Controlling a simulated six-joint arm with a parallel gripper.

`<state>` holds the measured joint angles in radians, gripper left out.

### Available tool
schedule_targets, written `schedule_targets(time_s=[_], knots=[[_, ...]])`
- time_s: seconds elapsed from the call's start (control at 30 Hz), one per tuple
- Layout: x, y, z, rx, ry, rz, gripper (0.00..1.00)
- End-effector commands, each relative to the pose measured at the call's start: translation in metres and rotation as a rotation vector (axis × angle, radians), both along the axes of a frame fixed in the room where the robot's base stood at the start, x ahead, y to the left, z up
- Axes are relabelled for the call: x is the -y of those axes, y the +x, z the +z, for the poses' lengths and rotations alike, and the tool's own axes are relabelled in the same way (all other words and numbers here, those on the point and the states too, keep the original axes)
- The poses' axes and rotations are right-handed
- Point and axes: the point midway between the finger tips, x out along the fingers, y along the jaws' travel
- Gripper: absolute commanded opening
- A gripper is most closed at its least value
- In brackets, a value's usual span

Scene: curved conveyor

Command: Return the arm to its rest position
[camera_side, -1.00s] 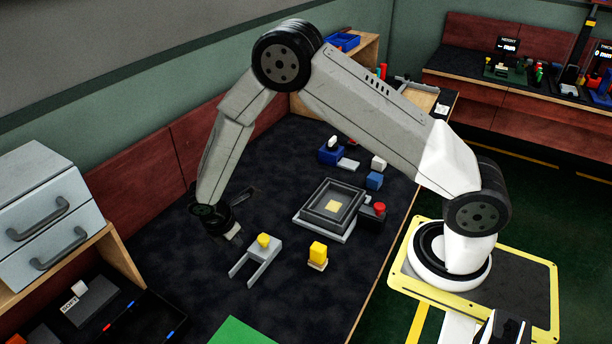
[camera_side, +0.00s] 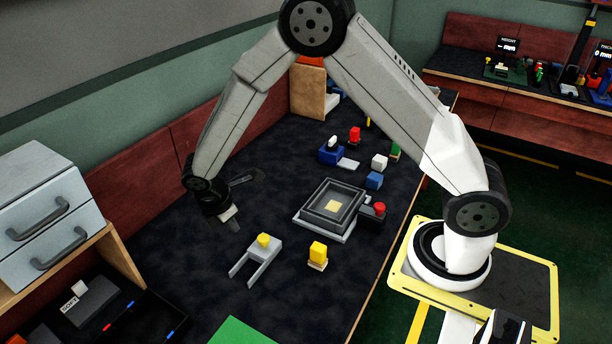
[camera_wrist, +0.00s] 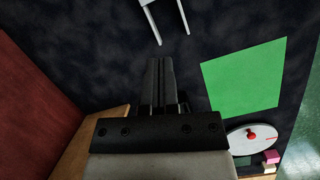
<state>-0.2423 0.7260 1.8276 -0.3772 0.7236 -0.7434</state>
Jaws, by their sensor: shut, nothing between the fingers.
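My gripper (camera_side: 235,224) hangs over the left part of the dark work table (camera_side: 210,290) in the side view, its fingers pointing down. It is empty. In the wrist view the two fingers of my gripper (camera_wrist: 161,62) lie close together with nothing between them. A grey forked piece with a yellow knob (camera_side: 263,241) lies to the right of and nearer than my gripper, apart from it. My arm is bent in a high arch from its base.
A drawer cabinet (camera_side: 45,215) stands at the left. A green mat (camera_wrist: 245,78) lies on the table. A red back panel (camera_side: 150,165) rises behind. Open table surrounds the gripper.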

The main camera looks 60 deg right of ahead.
Motion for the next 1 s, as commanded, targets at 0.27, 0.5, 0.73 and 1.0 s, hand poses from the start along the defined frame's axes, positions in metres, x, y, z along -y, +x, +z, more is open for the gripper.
schedule_targets(time_s=[0.27, 0.5, 0.73, 1.0], knots=[[0.02, -0.033, 0.039, 0.118, 0.097, -0.324, 0.0], [0.037, -0.07, 0.067, 0.223, 0.188, -0.649, 0.0], [0.051, -0.108, 0.086, 0.316, 0.272, -0.961, 0.0], [0.06, -0.14, 0.095, 0.387, 0.34, -1.212, 0.0]])
